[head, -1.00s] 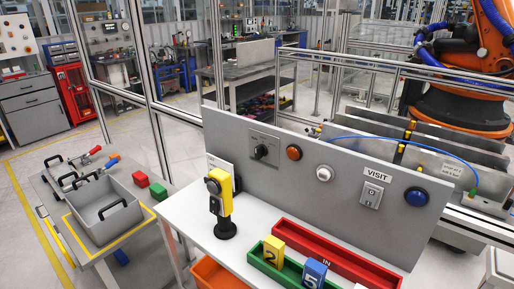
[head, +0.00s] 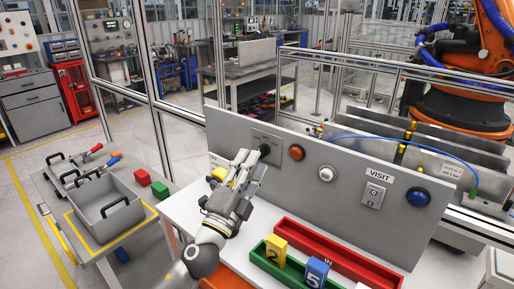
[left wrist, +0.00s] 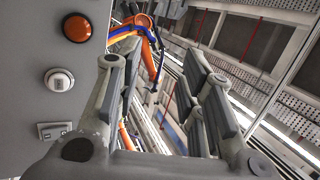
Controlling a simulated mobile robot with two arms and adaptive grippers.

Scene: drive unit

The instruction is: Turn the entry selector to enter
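The entry selector (head: 265,150) is a black rotary knob on a pale plate at the left of the grey upright panel. It is partly hidden by my left gripper (head: 249,160), so I cannot read its position. In the head view the fingertips are close to the selector; I cannot tell whether they touch it. The left wrist view shows the fingers (left wrist: 158,52) spread apart with nothing seen between them. The selector is not seen in that view. My right gripper is not in view.
The grey panel (head: 330,208) also carries an orange button (head: 296,152), a white button (head: 326,174), a VISIT switch (head: 375,195) and a blue button (head: 417,197). Red (head: 350,262) and green trays are in front.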

